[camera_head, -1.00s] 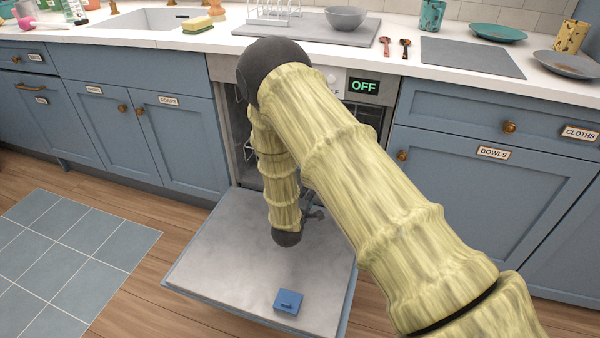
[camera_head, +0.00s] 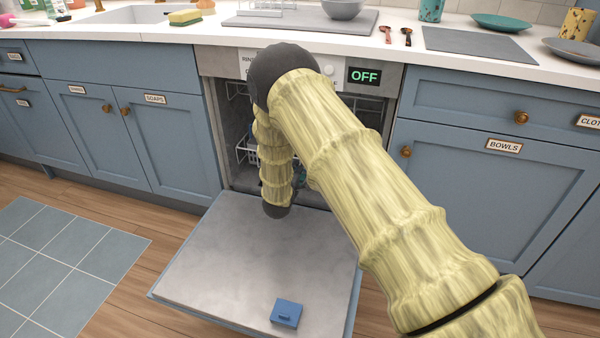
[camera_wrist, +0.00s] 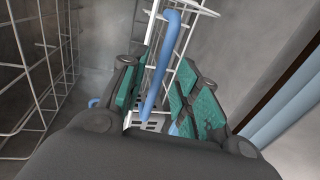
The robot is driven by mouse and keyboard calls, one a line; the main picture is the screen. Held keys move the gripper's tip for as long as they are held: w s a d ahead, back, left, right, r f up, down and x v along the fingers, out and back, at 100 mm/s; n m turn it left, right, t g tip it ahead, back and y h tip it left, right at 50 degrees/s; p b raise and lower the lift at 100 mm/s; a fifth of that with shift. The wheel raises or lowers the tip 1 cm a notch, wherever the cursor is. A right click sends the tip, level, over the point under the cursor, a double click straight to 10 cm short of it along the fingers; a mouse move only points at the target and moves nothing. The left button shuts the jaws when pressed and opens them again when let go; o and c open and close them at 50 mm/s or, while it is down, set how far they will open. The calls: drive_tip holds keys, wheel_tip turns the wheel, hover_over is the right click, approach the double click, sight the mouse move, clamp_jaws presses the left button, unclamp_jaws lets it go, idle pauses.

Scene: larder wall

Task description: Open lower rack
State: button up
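The dishwasher stands open with its door (camera_head: 240,260) folded down flat. The lower rack (camera_head: 247,153) is a white wire basket inside the cavity, partly hidden by my arm. In the wrist view, white rack wires (camera_wrist: 200,12) and a blue bar (camera_wrist: 162,65) show ahead of my gripper (camera_wrist: 160,95). The bar lies between the teal-padded fingers, with gaps visible; whether it touches a pad I cannot tell. My gripper is open. In the head view it is mostly hidden behind my arm at the dishwasher opening.
A blue box-like piece (camera_head: 286,313) sits on the door near its front edge. An upper rack (camera_head: 237,90) is above in the cavity. Blue cabinets (camera_head: 480,185) flank both sides. A display reading OFF (camera_head: 364,76) is above the opening. Floor at left is clear.

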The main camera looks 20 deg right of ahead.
drive_tip(key=shift+x, duration=1.3)
clamp_jaws()
